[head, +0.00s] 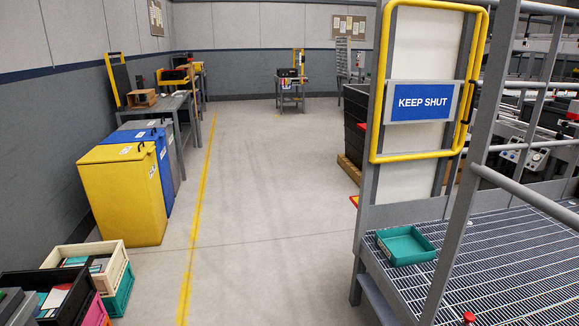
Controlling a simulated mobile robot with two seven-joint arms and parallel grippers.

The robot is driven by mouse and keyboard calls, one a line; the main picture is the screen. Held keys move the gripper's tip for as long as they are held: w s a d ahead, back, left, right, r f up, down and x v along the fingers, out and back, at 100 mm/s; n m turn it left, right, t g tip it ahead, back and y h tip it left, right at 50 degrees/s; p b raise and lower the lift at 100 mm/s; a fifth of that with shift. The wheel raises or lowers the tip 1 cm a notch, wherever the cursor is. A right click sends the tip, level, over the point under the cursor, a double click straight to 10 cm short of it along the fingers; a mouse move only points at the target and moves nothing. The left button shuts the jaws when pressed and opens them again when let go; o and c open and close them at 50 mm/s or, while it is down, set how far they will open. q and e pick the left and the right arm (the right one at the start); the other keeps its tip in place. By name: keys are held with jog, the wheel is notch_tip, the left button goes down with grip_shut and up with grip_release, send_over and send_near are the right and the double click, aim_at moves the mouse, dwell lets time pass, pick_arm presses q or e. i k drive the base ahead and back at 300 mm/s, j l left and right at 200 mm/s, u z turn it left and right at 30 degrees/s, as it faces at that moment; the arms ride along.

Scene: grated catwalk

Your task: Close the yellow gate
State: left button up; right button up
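The yellow gate (418,156) is at the upper right in the head view. It is a yellow tube frame, upright, with a blue "KEEP SHUT" sign (422,102) across its middle. A grey post (379,75) runs beside its left side, and another slanting grey post (476,150) is to its right. A dark fitting (467,102) sits on its right side. A pale panel shows behind it. I cannot tell from this view whether the gate is latched or how far it stands from its closing post. Neither of my grippers is in view.
The grated catwalk (490,262) with grey railings lies at the lower right, with a teal tray (405,245) on it. A yellow bin (125,195), a blue bin (158,150) and crates (90,265) line the left. The middle floor (270,200) is clear.

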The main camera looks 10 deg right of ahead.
aim_at(414, 101)
jog(key=i+j+z, duration=0.1)
jog(key=i, duration=1.3)
jog(key=i+z, duration=0.4)
jog(key=i, duration=0.2)
jog(key=i+j+z, duration=0.2)
jog(key=i+z, duration=0.15)
jog(key=i, duration=0.25)
